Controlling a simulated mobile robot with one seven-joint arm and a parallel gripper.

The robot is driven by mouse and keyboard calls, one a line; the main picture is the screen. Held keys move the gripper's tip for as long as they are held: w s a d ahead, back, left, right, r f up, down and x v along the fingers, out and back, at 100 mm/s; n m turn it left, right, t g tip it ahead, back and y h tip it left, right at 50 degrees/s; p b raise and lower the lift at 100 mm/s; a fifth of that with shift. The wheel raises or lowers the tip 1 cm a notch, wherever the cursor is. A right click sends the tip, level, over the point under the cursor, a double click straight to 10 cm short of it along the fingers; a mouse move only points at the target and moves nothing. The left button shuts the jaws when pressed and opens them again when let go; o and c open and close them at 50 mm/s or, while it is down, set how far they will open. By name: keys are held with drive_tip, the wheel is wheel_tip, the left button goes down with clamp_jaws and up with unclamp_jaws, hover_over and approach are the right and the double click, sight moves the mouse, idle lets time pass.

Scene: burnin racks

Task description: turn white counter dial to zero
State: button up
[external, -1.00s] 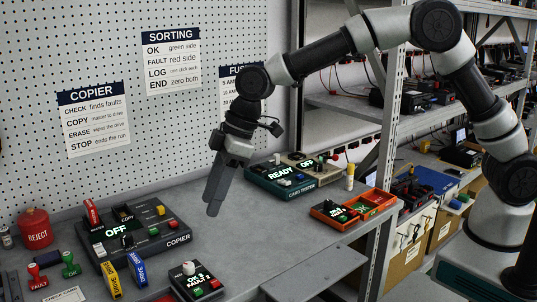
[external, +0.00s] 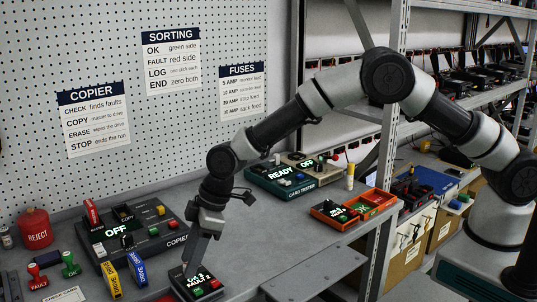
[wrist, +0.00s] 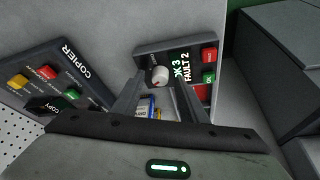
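The counter (external: 207,292) is a small dark box at the table's front, with a lit display, a green and a red button. Its white dial (wrist: 160,75) is a round knob in the wrist view, beside the display reading OK 3 and FAULT 2. My gripper (external: 190,271) points down at the counter and hides the dial in the external view. In the wrist view its two fingers are apart, with the dial between their tips. I cannot tell whether they touch it or are still above it.
The copier (external: 112,232), reading OFF, stands left of the counter, with blue and yellow drives (external: 137,268) close to my gripper. A red reject jar (external: 36,228) and stamps stand at the far left. The card tester (external: 290,192) and orange trays (external: 352,212) are at the back right.

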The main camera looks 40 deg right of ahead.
clamp_jaws()
drive_tip(key=shift+m, duration=0.5)
drive_tip(key=m+t, duration=0.1)
drive_tip(key=m, duration=0.1)
drive_tip(key=m+h, duration=0.1)
drive_tip(key=m, duration=0.1)
drive_tip(key=shift+s+a+f+m+t+b, duration=0.1)
drive_tip(key=shift+s+a+m+t+b, duration=0.1)
drive_tip(key=shift+m+t+b, duration=0.15)
drive_tip(key=m+h, duration=0.1)
drive_tip(key=m, duration=0.1)
drive_tip(key=m+t+h, duration=0.1)
drive_tip(key=m, duration=0.2)
drive_tip(key=shift+a+m+b, duration=0.1)
drive_tip(key=shift+m+b, duration=0.25)
drive_tip(key=shift+b, duration=0.05)
